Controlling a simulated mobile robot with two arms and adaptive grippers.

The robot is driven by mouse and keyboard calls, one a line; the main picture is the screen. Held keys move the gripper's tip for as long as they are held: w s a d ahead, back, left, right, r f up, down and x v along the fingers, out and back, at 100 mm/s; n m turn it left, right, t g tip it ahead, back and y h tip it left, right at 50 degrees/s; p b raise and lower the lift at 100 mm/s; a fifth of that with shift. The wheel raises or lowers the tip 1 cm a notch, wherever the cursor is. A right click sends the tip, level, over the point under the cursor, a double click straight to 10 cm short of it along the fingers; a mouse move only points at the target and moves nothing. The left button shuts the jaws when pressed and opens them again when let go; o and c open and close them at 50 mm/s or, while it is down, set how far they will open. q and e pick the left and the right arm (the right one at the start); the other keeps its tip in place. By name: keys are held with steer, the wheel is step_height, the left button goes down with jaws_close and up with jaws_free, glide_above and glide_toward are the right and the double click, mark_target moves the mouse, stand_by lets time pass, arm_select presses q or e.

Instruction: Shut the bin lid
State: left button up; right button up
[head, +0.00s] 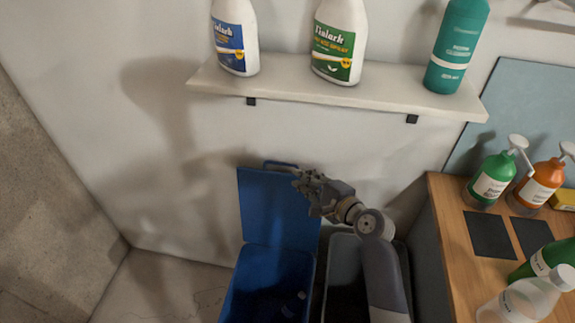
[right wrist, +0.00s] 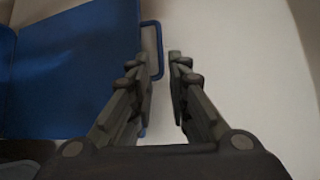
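The blue bin (head: 268,285) stands against the wall, and its blue lid (head: 272,212) is raised upright, leaning back near the wall. A blue loop handle (head: 281,164) sits at the lid's top edge. My right gripper (head: 300,178) is at the lid's top right, close to the handle. In the right wrist view the lid (right wrist: 70,75) fills the left side, and the handle (right wrist: 153,48) is beside the left finger. The right gripper (right wrist: 161,62) is open, with white wall showing between its fingers. Whether a finger touches the handle I cannot tell. My left gripper is out of view.
A dark grey open bin (head: 345,262) stands right of the blue one, under my right arm. A wall shelf (head: 330,88) with bottles hangs above the lid. Floor at left is clear.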

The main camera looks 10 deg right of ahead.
glide_above(288, 182)
step_height(288, 182, down, 2)
steer(key=shift+f, duration=0.2)
jaws_close()
